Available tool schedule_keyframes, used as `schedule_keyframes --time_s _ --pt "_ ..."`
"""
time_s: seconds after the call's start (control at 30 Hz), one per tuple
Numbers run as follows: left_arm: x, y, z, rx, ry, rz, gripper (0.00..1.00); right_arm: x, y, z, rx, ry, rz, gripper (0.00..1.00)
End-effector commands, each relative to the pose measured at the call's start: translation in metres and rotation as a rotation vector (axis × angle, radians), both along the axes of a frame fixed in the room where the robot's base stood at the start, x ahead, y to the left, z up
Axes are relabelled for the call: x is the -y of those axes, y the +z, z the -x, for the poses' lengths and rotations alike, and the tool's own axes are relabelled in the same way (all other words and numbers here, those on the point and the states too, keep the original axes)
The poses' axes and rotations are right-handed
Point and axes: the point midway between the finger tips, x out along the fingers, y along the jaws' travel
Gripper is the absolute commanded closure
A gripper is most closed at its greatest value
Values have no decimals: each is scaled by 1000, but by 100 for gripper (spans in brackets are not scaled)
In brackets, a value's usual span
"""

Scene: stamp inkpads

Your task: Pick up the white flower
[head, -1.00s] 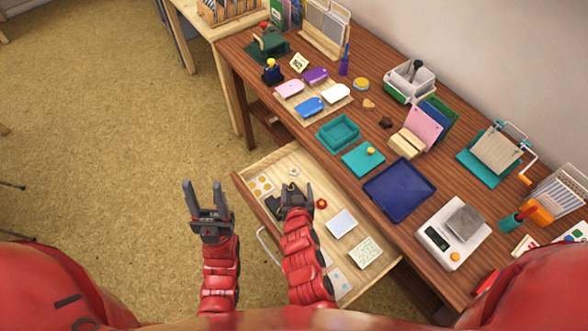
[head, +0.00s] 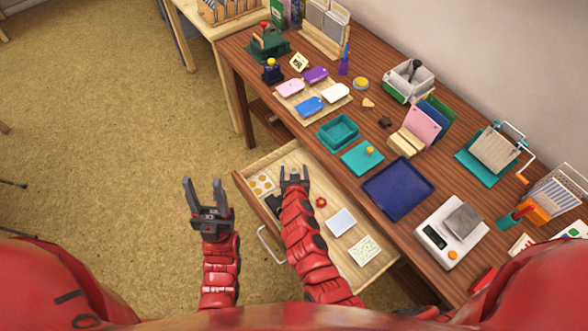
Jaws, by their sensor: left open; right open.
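The open wooden drawer (head: 288,157) holds a small white flower-like piece (head: 294,170) near its back. It is tiny here and partly hidden by my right gripper. My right gripper (head: 295,172) is open over the drawer, with its fingertips on either side of the white piece. I cannot tell whether they touch it. A red flower (head: 321,202) lies in the drawer to the right of my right arm. My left gripper (head: 203,188) is open and empty, outside the drawer to the left, above the floor.
The tabletop behind carries a teal tray (head: 338,132), a navy tray (head: 399,189) and a scale (head: 435,238).

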Motion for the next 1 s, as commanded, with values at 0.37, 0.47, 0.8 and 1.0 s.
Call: schedule_keyframes --time_s 0.37,0.47,0.8,1.0 --pt "0 0 0 0 0 0 50 0 0 0 -1 -1 1 56" --pt "0 0 0 0 0 0 50 0 0 0 -1 -1 1 74" --pt "0 0 0 0 0 0 50 0 -1 0 -1 -1 1 100" --pt "0 0 0 0 0 0 50 0 0 1 -1 -1 1 100"
